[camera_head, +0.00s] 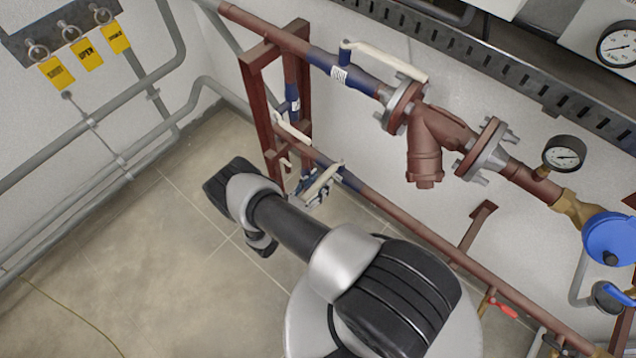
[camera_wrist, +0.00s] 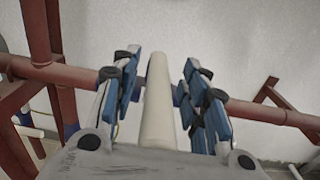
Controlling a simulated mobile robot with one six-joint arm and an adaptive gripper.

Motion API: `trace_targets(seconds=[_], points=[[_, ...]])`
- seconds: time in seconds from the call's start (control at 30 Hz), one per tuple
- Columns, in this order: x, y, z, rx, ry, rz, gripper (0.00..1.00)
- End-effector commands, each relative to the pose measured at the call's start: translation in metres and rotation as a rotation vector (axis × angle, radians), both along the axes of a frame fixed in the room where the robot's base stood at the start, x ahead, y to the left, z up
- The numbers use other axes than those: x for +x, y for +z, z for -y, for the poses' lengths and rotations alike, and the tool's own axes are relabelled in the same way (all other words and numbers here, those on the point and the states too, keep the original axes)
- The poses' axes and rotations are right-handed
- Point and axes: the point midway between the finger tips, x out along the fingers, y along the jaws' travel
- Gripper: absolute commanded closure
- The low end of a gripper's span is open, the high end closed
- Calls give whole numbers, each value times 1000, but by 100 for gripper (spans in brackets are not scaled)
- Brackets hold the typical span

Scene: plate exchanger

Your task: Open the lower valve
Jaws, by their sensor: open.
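The lower valve's cream lever handle (camera_wrist: 158,105) runs lengthwise between the fingers of my gripper (camera_wrist: 160,75) in the wrist view. The blue-padded fingers stand apart, one on each side of the handle, with a visible gap on both sides. In the head view, my gripper (camera_head: 313,190) is at the lower red pipe, around the lower valve's handle (camera_head: 322,181). The blue valve body (camera_head: 349,180) shows just right of it on the pipe. In the wrist view the valve body is mostly hidden behind the handle and fingers.
Another cream lever (camera_head: 293,131) sits on the upright pipe, and an upper one (camera_head: 388,60) on the top pipe. A red steel frame (camera_head: 262,110) stands close left of my gripper. The white wall (camera_wrist: 235,45) is behind the pipe. Open floor (camera_head: 130,260) lies left.

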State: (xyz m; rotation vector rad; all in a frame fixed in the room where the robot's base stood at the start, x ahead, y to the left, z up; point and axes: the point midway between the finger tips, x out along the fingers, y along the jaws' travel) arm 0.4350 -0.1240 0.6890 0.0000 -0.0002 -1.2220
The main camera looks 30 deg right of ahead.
Motion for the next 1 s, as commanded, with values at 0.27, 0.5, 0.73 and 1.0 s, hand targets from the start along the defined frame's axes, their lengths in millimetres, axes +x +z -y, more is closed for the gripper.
trace_targets(seconds=[0.27,0.5,0.73,1.0], points=[[0,0,0,0,0,0,74],[0,0,0,0,-1,0,90],[0,0,0,0,-1,0,100],[0,0,0,0,-1,-1,100]])
